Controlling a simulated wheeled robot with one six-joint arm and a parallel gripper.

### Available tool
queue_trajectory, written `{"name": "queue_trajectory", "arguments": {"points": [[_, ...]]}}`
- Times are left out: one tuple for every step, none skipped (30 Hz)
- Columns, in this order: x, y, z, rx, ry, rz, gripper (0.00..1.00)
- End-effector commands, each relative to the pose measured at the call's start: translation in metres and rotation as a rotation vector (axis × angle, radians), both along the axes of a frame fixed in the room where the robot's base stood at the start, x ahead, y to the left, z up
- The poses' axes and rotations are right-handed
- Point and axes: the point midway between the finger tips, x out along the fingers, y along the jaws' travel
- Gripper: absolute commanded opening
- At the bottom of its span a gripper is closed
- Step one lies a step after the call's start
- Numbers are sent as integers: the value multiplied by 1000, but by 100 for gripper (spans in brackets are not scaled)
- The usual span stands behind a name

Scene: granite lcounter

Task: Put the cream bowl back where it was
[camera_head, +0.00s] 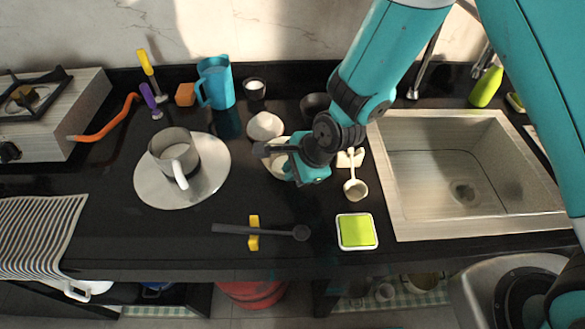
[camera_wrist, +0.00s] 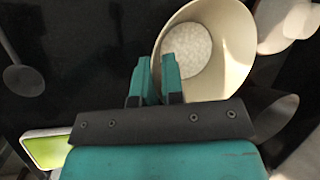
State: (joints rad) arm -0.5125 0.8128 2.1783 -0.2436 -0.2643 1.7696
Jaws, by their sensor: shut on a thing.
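The cream bowl (camera_head: 273,163) is at the middle of the counter in the head view, partly hidden behind my gripper (camera_head: 284,161). In the wrist view the cream bowl (camera_wrist: 238,62) opens toward the camera, with a pale speckled round area inside. My gripper (camera_wrist: 157,72) is shut on the bowl's near rim, one finger inside the wall and one outside. I cannot tell whether the bowl touches the counter.
A white rounded object (camera_head: 265,126) sits just behind the bowl, and a dark bowl (camera_head: 315,106) stands behind right. A cream ladle (camera_head: 355,187) lies right, before the sink (camera_head: 400,225). A metal jug (camera_head: 172,150) stands on a plate (camera_head: 215,178) left.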

Motion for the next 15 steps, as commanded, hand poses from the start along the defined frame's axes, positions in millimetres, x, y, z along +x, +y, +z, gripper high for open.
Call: {"name": "queue_trajectory", "arguments": {"points": [[0,0,-2,0,0,0,0],[0,0,-2,0,0,0,0],[0,0,-3,0,0,0,0],[0,0,-4,0,0,0,0],[0,0,-4,0,0,0,11],[0,0,-3,0,-1,0,20],[0,0,-3,0,0,0,27],[0,0,-3,0,0,0,34],[0,0,-3,0,0,0,39],[0,0,-3,0,0,0,39],[0,0,-3,0,0,0,39],[0,0,-3,0,0,0,39],[0,0,-3,0,0,0,39],[0,0,-3,0,0,0,39],[0,0,-3,0,0,0,39]]}}
